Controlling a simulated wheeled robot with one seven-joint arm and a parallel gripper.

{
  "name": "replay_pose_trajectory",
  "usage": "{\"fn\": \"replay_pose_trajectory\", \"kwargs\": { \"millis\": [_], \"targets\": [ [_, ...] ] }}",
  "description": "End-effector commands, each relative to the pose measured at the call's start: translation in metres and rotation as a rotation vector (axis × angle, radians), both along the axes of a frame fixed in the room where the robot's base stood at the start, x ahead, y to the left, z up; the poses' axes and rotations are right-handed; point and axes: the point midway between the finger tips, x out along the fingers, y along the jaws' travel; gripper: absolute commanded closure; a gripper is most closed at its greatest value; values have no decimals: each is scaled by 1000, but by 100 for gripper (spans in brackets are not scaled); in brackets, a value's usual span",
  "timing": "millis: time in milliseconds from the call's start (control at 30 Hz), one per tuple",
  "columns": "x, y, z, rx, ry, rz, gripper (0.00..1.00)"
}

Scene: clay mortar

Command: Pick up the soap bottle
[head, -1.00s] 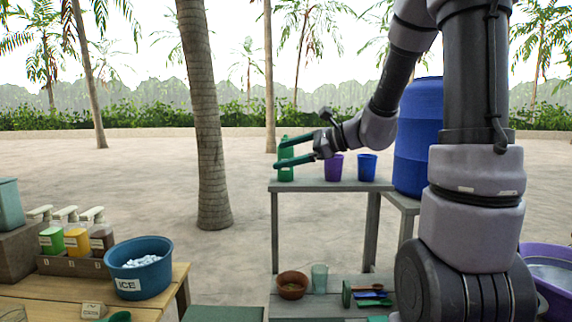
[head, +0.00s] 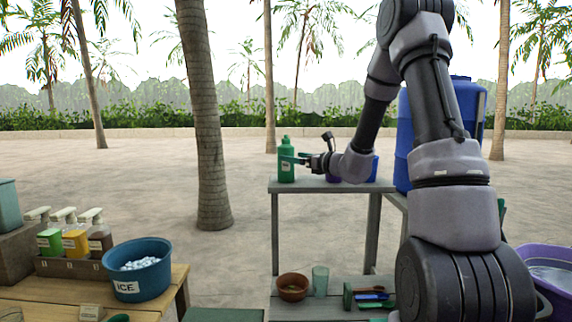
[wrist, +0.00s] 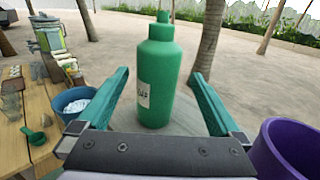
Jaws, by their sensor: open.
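The green soap bottle (head: 286,160) stands upright on the left end of the grey shelf top in the head view. In the wrist view the bottle (wrist: 157,75) stands ahead of my gripper (wrist: 162,85), between the lines of its two green fingers, with a white label partly visible on its left side. My gripper (head: 298,160) is open in the head view, its fingers reaching the bottle from the right. In the wrist view there is a gap between each finger and the bottle. The bottle's lowest part is near the gripper body's edge.
The grey shelf (head: 318,187) also holds a purple cup (wrist: 290,150) close to my gripper's right and a blue cup (head: 374,168), partly hidden by my arm. A large blue barrel (head: 403,150) stands to the right. A wooden table with an ICE bucket (head: 138,268) is at left.

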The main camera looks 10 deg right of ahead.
Motion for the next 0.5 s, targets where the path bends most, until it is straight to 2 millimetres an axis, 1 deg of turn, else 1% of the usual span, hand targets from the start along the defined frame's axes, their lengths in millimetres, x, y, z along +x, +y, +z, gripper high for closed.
{"fn": "replay_pose_trajectory", "kwargs": {
  "millis": [100,267,367,500],
  "targets": [
    [14,13,1,1,-1,4,0],
    [32,24,2,0,0,3,0],
    [37,27,1,0,0,3,0],
    [37,28,2,0,0,3,0]
  ]
}}
